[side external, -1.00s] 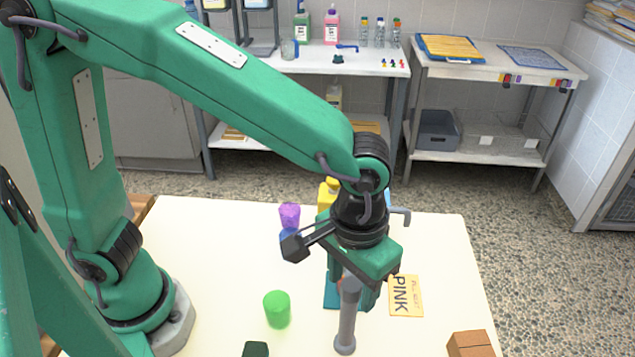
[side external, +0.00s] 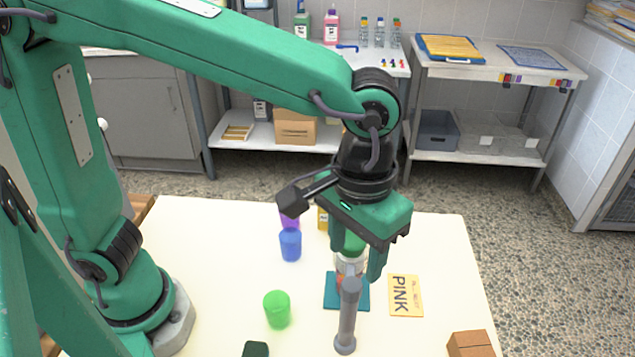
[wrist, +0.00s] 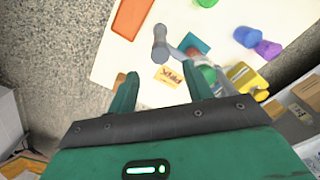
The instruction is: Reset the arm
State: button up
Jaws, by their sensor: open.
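My gripper (side external: 357,262) hangs raised over the table, fingers apart and pointing down. In the wrist view its fingers (wrist: 160,75) are spread with nothing held between them. Behind the fingers in the side view, a clear container with a green top (side external: 352,262) stands on a teal mat (side external: 362,296), partly hidden by a finger and a grey post. The yellow card marked PINK (side external: 405,295) lies right of the mat.
A grey post (side external: 347,318) stands in front of the mat. Green (side external: 277,310), blue (side external: 291,245) and purple (side external: 289,220) cups stand to the left, the purple one partly hidden. A yellow bottle (side external: 323,219) is behind; a brown block (side external: 471,344) is front right.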

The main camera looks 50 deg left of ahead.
jog(key=shift+r, duration=0.45)
jog(key=shift+w+a+r, duration=0.15)
jog(key=shift+a, duration=0.4)
jog(key=s+a+t, duration=0.2)
jog(key=a, duration=1)
jog(key=s+a+t, duration=0.2)
jog(key=a+t, duration=0.1)
jog(key=a, duration=0.9)
jog(key=shift+a+r+t, duration=0.2)
jog(key=shift+r+t, duration=0.1)
jog(key=shift+r, duration=0.05)
